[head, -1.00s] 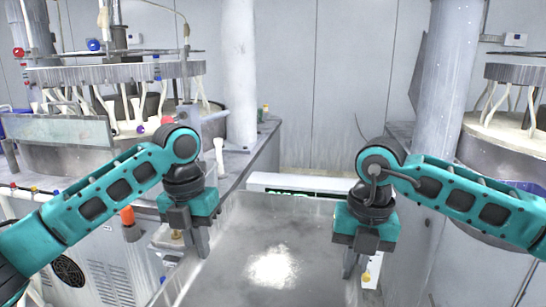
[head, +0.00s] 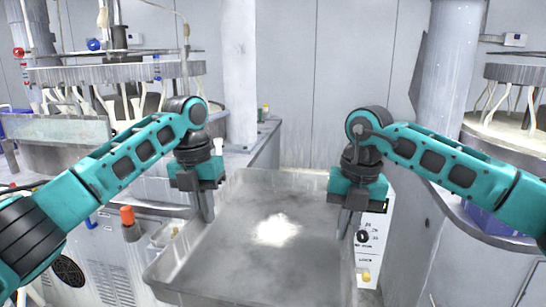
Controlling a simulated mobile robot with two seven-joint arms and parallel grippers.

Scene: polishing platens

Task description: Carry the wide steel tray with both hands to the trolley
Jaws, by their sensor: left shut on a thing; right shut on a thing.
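The wide steel tray (head: 235,262) is a grey, shallow pan with a low rim and a bright reflection at its middle. It fills the lower middle of the head view, and no load shows on it. My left gripper (head: 207,212) is shut on its left side, towards the far end. My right gripper (head: 347,222) is shut on its right side, opposite. The tray looks about level. Its near edge runs out of the bottom of the picture. I cannot make out the trolley.
Polishing machines stand at the left (head: 110,78) and right (head: 510,125). A white cabinet with an orange knob (head: 127,215) is at lower left. A white panel with a black dial (head: 362,238) shows just right of the tray. Grey pillars and a wall stand behind.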

